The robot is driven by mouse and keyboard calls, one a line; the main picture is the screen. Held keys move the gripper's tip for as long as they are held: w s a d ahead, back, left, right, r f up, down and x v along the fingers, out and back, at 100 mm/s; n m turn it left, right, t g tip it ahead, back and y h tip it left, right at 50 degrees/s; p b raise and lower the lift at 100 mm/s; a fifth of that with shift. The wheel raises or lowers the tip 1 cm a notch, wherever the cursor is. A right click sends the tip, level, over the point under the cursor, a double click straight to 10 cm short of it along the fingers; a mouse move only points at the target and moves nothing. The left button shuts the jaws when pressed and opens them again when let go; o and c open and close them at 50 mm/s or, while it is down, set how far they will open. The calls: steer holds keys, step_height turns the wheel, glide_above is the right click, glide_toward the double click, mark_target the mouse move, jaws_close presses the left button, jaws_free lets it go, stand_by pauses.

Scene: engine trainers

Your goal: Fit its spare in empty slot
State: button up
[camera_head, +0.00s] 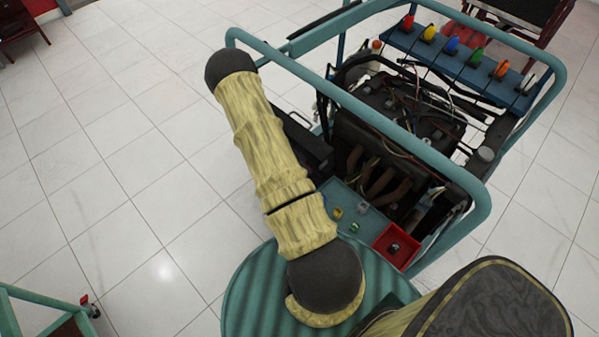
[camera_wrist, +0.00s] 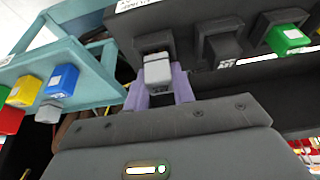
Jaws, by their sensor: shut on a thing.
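In the wrist view my gripper (camera_wrist: 159,86) has purple fingers shut on a light grey block (camera_wrist: 158,70). The block is right in front of a dark socket (camera_wrist: 153,42) on a black box (camera_wrist: 190,15). I cannot tell whether it touches the socket or has entered it. An empty-looking dark socket (camera_wrist: 218,45) is to its right. A green block (camera_wrist: 288,38) sits in the socket farther right. In the head view my arm hides the gripper and the held block; part of a black box (camera_head: 308,148) shows beside the arm.
Yellow (camera_wrist: 24,91), blue (camera_wrist: 62,80), red (camera_wrist: 10,119) and grey (camera_wrist: 47,112) blocks are by a teal frame at left. In the head view, small blocks (camera_head: 354,228) and a red tray (camera_head: 383,238) are on a teal shelf. Frame bars (camera_head: 380,125) surround the engine (camera_head: 385,115).

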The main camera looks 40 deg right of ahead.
steer(key=shift+f+b, duration=0.3)
steer(key=shift+f, duration=0.1)
stand_by(0.4)
steer(key=o, duration=1)
steer(key=shift+o, duration=0.2)
steer(key=shift+s, duration=0.1)
steer(key=shift+s+f, duration=0.1)
steer(key=shift+s, duration=0.05)
steer(key=shift+w+r+p, duration=0.15)
steer(key=shift+r+p, duration=1.05)
steer(key=shift+r, duration=0.65)
steer(key=shift+w+r+p, duration=0.1)
steer(key=shift+r+p, duration=1.1)
steer(key=shift+r, duration=0.6)
